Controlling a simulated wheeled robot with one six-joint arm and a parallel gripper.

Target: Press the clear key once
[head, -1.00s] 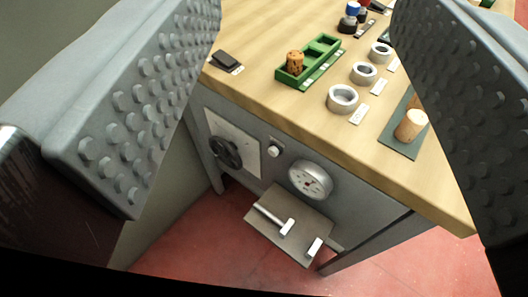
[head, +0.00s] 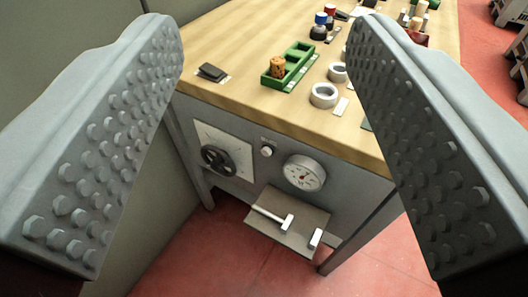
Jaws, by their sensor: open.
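My gripper (head: 265,55) is open and empty, with one grey studded finger at each side of the view. The workbench lies beyond and between the fingers. A small black key-like piece (head: 212,71) sits on a pale plate at the bench top's left edge. A small round whitish button (head: 266,152) sits on the bench's grey front panel under a small label. The labels are too small to read, so I cannot tell which of these is the clear key. Neither finger appears to touch anything.
The wooden bench top (head: 225,42) holds a green tray (head: 272,82) with a cork (head: 278,66), white rings (head: 323,95) and bottles. The front has a black handwheel (head: 218,160), a gauge (head: 304,173) and a protruding shelf (head: 262,228) with white-ended bars. Red floor is open below.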

